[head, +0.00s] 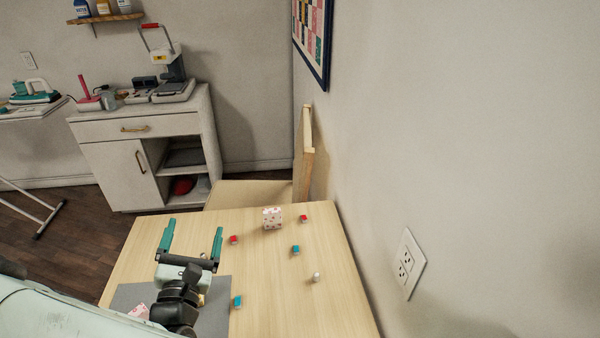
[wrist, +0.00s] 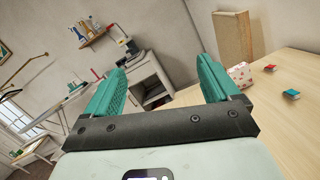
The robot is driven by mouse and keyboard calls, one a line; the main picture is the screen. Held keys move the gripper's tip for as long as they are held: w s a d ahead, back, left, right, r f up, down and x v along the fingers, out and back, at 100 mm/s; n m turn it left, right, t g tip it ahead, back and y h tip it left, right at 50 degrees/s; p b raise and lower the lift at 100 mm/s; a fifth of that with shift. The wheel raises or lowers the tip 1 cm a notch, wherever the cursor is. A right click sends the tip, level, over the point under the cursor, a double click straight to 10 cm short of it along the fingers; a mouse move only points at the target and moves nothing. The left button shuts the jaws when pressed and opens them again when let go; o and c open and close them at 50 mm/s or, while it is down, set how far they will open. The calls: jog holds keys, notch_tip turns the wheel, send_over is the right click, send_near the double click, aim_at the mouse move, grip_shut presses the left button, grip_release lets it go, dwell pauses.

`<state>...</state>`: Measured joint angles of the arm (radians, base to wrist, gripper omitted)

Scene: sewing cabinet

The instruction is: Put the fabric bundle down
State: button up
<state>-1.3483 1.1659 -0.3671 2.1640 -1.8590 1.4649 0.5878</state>
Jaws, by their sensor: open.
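A white fabric bundle with a pink-red pattern (head: 272,218) stands upright on the wooden table (head: 335,300), near its far edge. It also shows in the wrist view (wrist: 240,75), just right of the right finger. My gripper (head: 195,225) is open, with its two teal fingers spread wide and nothing between them. It is over the left part of the table, left of the bundle and apart from it. A second pink-patterned piece (head: 138,312) lies on the grey mat (head: 216,290), partly hidden by my arm.
The wall closes off the right side. The table's front right is mostly clear.

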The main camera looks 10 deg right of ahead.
jog(key=w+d+r+m+g+h, duration=0.2)
jog(key=d+r+m+g+h, duration=0.4)
jog(key=d+m+h, duration=0.4)
jog(key=s+d+r+m+g, duration=0.4)
jog(key=d+m+g, duration=0.1)
jog(key=d, duration=0.3)
jog(key=s+d+r+m+g, duration=0.4)
jog(key=d+m+g, duration=0.15)
jog(key=d, duration=0.25)
jog(key=s+r+m+t+y, duration=0.2)
jog(key=s+r+m+y, duration=0.8)
jog(key=s+r+y, duration=0.1)
jog(key=shift+s+r+y, duration=0.15)
jog(key=shift+s+y, duration=0.35)
jog(key=shift+s, duration=0.15)
